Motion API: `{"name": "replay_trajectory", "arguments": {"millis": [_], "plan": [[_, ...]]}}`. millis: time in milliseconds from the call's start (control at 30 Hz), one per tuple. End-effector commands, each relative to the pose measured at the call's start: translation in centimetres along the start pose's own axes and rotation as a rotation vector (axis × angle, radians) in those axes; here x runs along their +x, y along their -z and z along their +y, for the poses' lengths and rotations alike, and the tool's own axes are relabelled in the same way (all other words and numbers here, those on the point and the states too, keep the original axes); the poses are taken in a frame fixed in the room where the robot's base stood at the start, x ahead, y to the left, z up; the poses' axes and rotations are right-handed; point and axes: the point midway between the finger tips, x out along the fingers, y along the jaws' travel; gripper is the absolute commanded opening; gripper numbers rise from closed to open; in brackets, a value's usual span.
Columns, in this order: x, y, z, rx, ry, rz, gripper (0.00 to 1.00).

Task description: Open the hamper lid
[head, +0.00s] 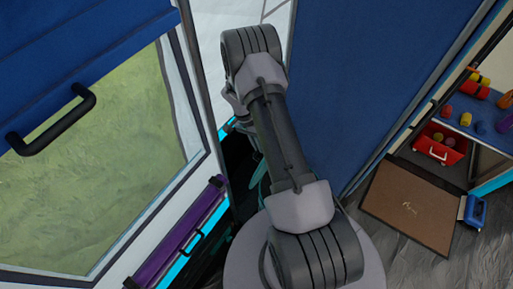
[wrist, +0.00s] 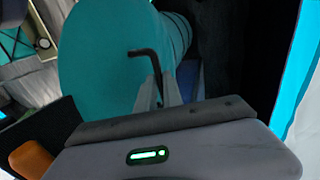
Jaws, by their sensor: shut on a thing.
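A large teal rounded panel (wrist: 98,60), which looks like the hamper lid, fills the upper middle of the wrist view. A dark bent handle (wrist: 145,53) stands out in front of it. My gripper (wrist: 160,85) is shut on this handle, with its two pale fingers close together at the handle's lower end. A ribbed teal side (wrist: 178,35) shows to the right of the panel. In the head view only slivers of teal (head: 262,185) show beside my arm, which hides my gripper and most of the hamper.
A blue panel with a black handle (head: 50,128) is at the head view's upper left. A purple box (head: 180,235) lies left of my arm. A tall blue panel (head: 345,80) stands right of it. A brown case (head: 412,205) and red box (head: 440,146) are at the far right.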

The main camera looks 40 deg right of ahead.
Motion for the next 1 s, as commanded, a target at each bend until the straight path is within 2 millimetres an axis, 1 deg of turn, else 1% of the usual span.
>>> {"name": "replay_trajectory", "arguments": {"millis": [33, 300, 700, 733, 767, 800, 833, 1000], "plan": [[0.51, -0.21, -0.11, -0.001, -0.005, -0.005, 0.0], [0.42, -0.16, -0.52, 0.0, -0.005, -0.004, 0.0], [0.36, -0.1, -0.54, 0.0, -0.004, -0.003, 0.0], [0.36, -0.09, -0.54, 0.0, -0.004, -0.003, 0.14], [0.34, -0.09, -0.54, 0.0, -0.004, -0.003, 0.2], [0.31, -0.08, -0.55, 0.0, -0.004, -0.003, 0.28], [0.29, -0.07, -0.56, 0.0, -0.004, -0.002, 0.33], [0.17, -0.03, -0.59, 0.0, -0.002, -0.001, 0.33]]}}
